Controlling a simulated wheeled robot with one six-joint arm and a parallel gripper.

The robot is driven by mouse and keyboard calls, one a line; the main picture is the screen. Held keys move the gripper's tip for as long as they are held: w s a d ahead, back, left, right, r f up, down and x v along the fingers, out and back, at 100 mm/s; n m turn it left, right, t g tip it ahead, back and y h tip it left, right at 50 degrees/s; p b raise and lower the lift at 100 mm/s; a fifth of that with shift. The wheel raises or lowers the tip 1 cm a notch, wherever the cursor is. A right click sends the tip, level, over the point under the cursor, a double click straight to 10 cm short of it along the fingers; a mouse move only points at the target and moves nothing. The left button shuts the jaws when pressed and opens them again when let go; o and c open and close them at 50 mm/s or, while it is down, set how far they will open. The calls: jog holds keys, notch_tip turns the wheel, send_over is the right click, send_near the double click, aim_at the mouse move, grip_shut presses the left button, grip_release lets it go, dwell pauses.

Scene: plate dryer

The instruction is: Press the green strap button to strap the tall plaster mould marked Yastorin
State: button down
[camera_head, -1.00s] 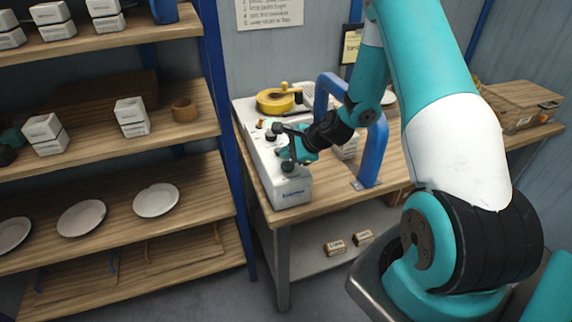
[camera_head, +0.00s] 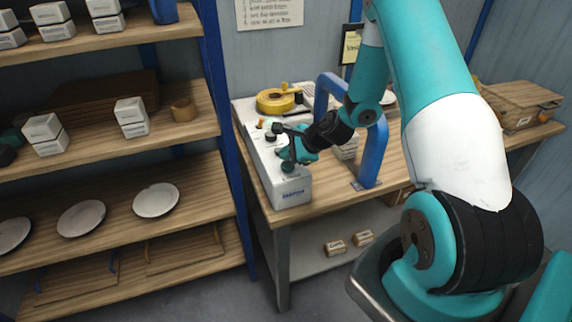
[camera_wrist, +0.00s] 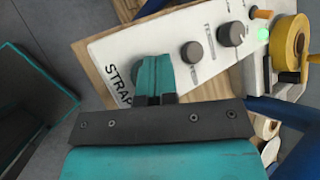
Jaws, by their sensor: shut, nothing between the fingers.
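The white strapping machine (camera_head: 290,190) stands on the bench, with a blue arch (camera_head: 374,150) beside its panel. A pale block (camera_head: 347,149) stands by the arch, partly hidden by my arm; its marking is not readable. My gripper (camera_head: 284,153) is shut and empty, low over the front part of the panel. In the wrist view its teal fingertips (camera_wrist: 153,66) lie close to the STRAP lettering (camera_wrist: 118,84); contact cannot be told. A small green light (camera_wrist: 263,34) glows farther along the panel.
Two dark knobs (camera_wrist: 192,53) and an orange-topped control (camera_wrist: 262,13) are on the panel. A yellow tape reel (camera_head: 276,101) sits behind. Shelves (camera_head: 120,205) with plates and white blocks stand left. Small blocks (camera_head: 335,248) lie below.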

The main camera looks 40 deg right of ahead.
aim_at(288, 165)
jog(key=shift+f, duration=0.1)
jog(key=shift+s+f, duration=0.1)
jog(key=shift+f, duration=0.25)
jog(key=shift+f+b, duration=0.55)
jog(key=shift+b, duration=0.1)
dwell(0.8)
jog(key=shift+r, duration=0.15)
jog(key=shift+r+p, duration=0.8)
notch_tip(288, 165, up, 5)
jog(key=p, duration=0.4)
jog(key=shift+r, duration=0.1)
dwell(0.6)
